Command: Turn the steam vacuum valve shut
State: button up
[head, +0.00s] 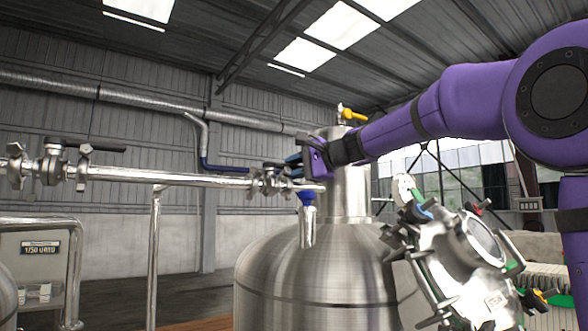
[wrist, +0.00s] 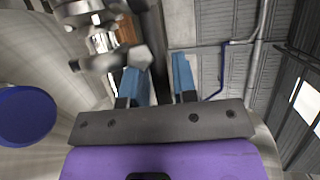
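My gripper (wrist: 160,76) has two blue fingers spread apart in the wrist view. A dark bar, seemingly a valve lever (wrist: 158,50), runs between them; I cannot tell whether either finger touches it. In the head view my gripper (head: 290,162) is at the right end of the horizontal steel pipe, by a clamped valve fitting (head: 265,182), and partly hides it. Another valve (head: 52,164) with a long black lever (head: 95,147) is on the pipe at the left, its lever lying along the pipe. No label shows which one is the steam vacuum valve.
A steel tank (head: 310,265) stands below my gripper. A blue-capped fitting (head: 307,197) is just under it, seen as a blue disc (wrist: 25,115) in the wrist view. A yellow-handled valve (head: 352,114) tops the tank's column.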

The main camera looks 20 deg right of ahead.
jog(key=shift+w+a, duration=0.1)
grip_shut()
